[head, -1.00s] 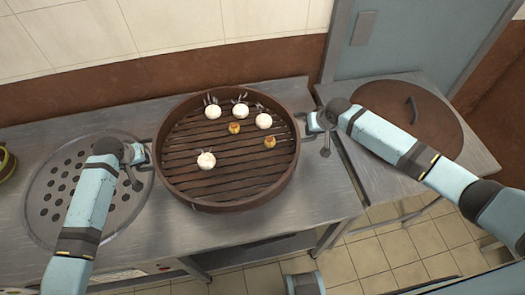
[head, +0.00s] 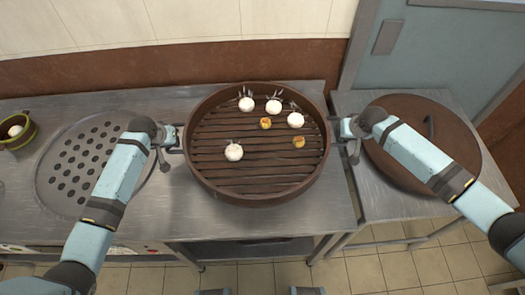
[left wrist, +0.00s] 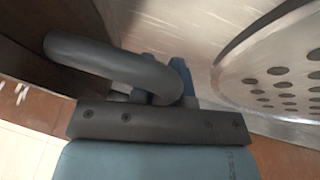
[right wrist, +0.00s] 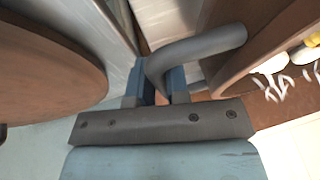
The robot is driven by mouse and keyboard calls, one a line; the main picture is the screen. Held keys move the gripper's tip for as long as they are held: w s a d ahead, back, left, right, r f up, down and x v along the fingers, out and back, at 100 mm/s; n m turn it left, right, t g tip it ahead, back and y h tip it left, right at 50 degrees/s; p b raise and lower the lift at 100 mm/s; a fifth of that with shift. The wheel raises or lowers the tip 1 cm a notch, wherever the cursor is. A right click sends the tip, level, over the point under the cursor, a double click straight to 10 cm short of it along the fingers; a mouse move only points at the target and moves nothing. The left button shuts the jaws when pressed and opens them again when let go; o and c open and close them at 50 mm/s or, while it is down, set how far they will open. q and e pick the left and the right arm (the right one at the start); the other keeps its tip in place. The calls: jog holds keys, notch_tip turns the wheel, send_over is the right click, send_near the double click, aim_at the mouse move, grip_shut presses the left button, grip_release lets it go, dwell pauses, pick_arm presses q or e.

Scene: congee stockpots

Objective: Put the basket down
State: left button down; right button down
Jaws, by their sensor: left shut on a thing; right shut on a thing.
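The basket (head: 258,190) is a round brown steamer with a slatted floor, in the middle of the head view over the metal counter. It looks about level and holds several white buns and two small yellow pieces. My left gripper (head: 176,138) is shut on its left handle; the grey curved handle (left wrist: 110,62) shows between the fingers in the left wrist view. My right gripper (head: 342,130) is shut on its right handle, a grey bar (right wrist: 205,42) in the right wrist view. I cannot tell whether the basket's underside touches the counter.
A round perforated metal plate (head: 80,168) is set in the counter (head: 235,225) left of the basket. A brown round lid (head: 415,160) lies on a side table at the right. A green bowl (head: 20,140) stands at the far left. A brown-and-cream wall runs behind.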

aim_at(178, 156)
pick_arm(q)
jog(key=shift+a, duration=0.1)
pick_arm(e)
jog(key=shift+a+r, duration=0.1)
jog(key=shift+r, duration=0.05)
pick_arm(q)
jog(key=shift+f, duration=0.1)
pick_arm(e)
jog(key=shift+f, duration=0.2)
